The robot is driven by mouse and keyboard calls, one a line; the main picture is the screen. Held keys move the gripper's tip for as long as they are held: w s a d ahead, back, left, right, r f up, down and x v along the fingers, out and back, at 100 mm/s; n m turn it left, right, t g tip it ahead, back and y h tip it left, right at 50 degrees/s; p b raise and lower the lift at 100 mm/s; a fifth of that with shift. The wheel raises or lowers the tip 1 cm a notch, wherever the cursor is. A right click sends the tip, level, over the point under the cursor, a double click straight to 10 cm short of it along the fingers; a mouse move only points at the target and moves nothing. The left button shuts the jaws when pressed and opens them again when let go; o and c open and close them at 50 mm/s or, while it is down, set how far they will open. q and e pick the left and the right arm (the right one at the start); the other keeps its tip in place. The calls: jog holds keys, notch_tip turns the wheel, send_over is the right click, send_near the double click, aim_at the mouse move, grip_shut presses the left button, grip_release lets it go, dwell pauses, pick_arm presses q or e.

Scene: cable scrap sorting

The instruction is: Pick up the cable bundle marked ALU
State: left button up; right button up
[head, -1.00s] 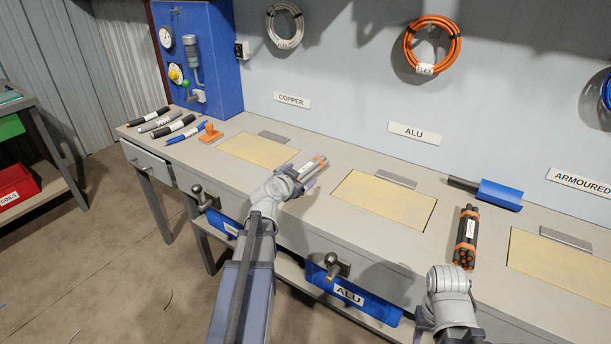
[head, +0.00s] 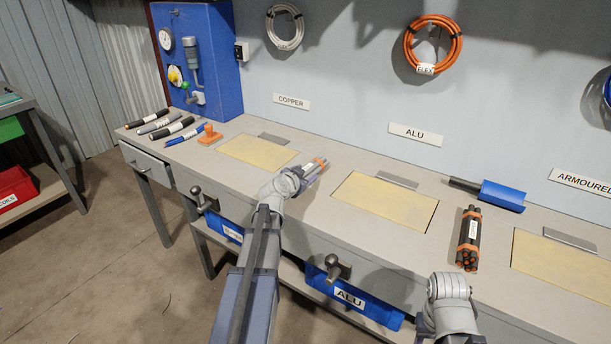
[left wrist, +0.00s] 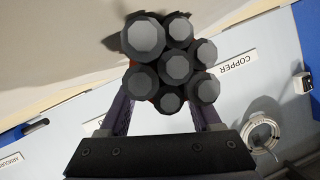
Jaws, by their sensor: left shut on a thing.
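My left gripper (head: 308,176) is shut on a cable bundle (left wrist: 172,62), held above the bench between two of the pale yellow panels. In the left wrist view the bundle shows end-on as several dark cables with grey cut ends, between the two fingers. In the head view only a small part of it shows past my wrist, with a touch of orange. Its marking cannot be read. Another bundle (head: 468,240), dark with orange bands and a white label, lies on the bench at right. My right arm is at the lower right; its fingers do not show.
Pale yellow panels (head: 385,202) are set in the grey bench. A blue-bladed scoop (head: 502,195) lies at the back. Loose cable pieces (head: 175,127) and an orange stamp-like object (head: 209,134) lie at left. A blue ALU bin (head: 368,304) is below.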

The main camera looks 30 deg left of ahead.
pick_arm(q)
grip_shut()
dwell(0.3)
jog(key=shift+r, duration=0.1)
notch_tip(320, 180, up, 10)
jog(key=p, duration=1)
